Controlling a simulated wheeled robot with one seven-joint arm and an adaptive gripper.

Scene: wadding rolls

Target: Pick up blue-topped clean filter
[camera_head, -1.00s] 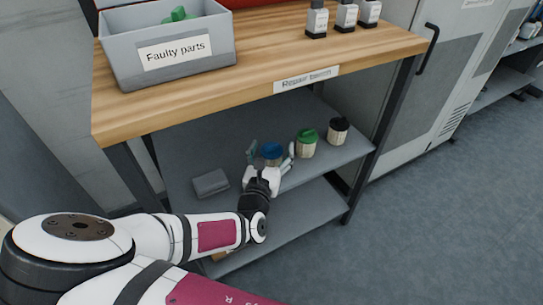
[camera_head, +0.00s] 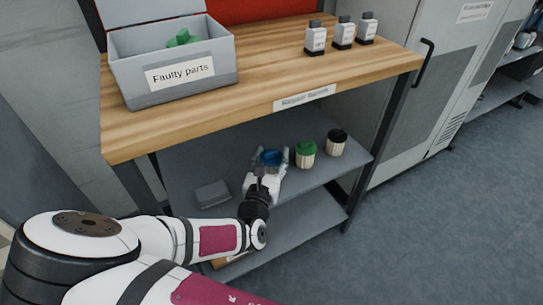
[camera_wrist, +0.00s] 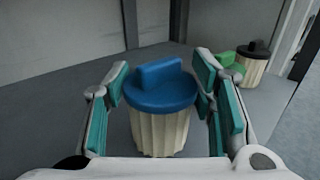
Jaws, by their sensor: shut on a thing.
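The blue-topped filter (camera_head: 271,157) stands upright on the middle shelf under the bench. In the wrist view the filter (camera_wrist: 161,110) shows a blue cap with a raised grip bar and a pale pleated body. My gripper (camera_head: 270,162) has a finger on each side of it and is shut on it. The teal finger pads also flank it in the wrist view (camera_wrist: 162,90). The filter's base is hidden by my gripper, so I cannot tell whether it touches the shelf.
A green-topped filter (camera_head: 306,154) stands close to the right, with a black-topped filter (camera_head: 336,142) beyond it. A grey box (camera_head: 212,193) lies left on the shelf (camera_head: 190,150). The wooden bench top (camera_head: 270,65) overhangs it, carrying the "Faulty parts" bin (camera_head: 180,87).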

